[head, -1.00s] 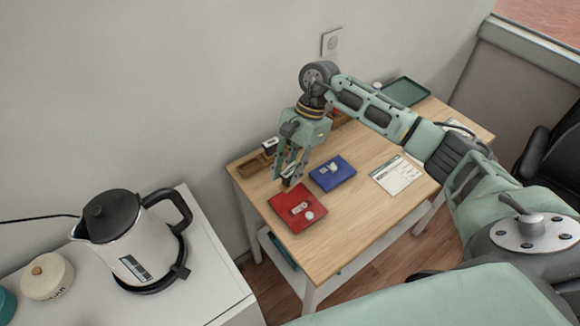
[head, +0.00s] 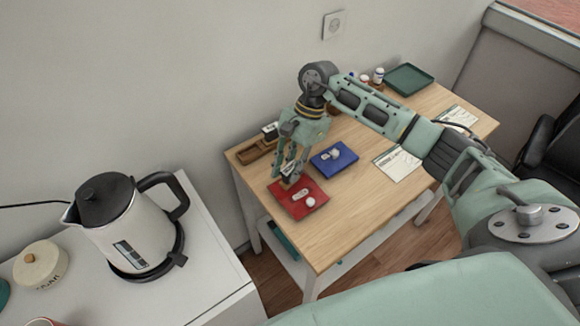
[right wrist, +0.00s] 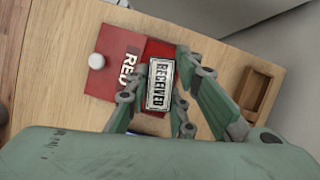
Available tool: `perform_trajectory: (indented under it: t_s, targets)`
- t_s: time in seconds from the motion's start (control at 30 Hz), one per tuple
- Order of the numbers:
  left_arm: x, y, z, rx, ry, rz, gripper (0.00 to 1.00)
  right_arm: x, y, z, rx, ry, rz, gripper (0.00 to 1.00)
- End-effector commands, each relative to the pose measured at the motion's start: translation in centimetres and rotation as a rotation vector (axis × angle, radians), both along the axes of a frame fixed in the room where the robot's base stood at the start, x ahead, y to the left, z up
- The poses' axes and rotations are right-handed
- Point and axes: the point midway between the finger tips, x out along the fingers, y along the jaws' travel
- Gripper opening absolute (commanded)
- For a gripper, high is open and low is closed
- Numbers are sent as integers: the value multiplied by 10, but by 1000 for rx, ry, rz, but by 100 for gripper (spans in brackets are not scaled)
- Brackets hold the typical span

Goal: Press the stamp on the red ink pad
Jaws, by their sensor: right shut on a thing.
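The red ink pad (head: 311,206) lies on the wooden table near its front left corner, with a white label and a white round knob on top. It also shows in the right wrist view (right wrist: 112,45), where "RED" is partly covered. My right gripper (head: 287,180) points down over the pad's far left part. It is shut on a stamp whose "RECEIVED" label (right wrist: 160,85) shows between the fingers, over the brighter red part of the pad. The stamp's underside is hidden, so I cannot tell whether it touches the pad. My left gripper is not in view.
A blue ink pad (head: 346,163) lies right of the red one. A wooden holder (head: 256,151) stands at the back left with a dark stamp (head: 270,130) by it. A paper form (head: 397,164) and a green tray (head: 408,80) are further right. A kettle (head: 125,225) stands on the white cabinet.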

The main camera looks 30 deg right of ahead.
Motion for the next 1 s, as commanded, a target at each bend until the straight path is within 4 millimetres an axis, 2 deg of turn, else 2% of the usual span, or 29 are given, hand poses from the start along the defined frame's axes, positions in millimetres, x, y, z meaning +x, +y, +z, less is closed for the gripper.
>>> perform_trajectory:
  t_s: [1.0]
  targets:
    - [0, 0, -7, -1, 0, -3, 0, 0, 0, -7, 0, 1, 0, 0]
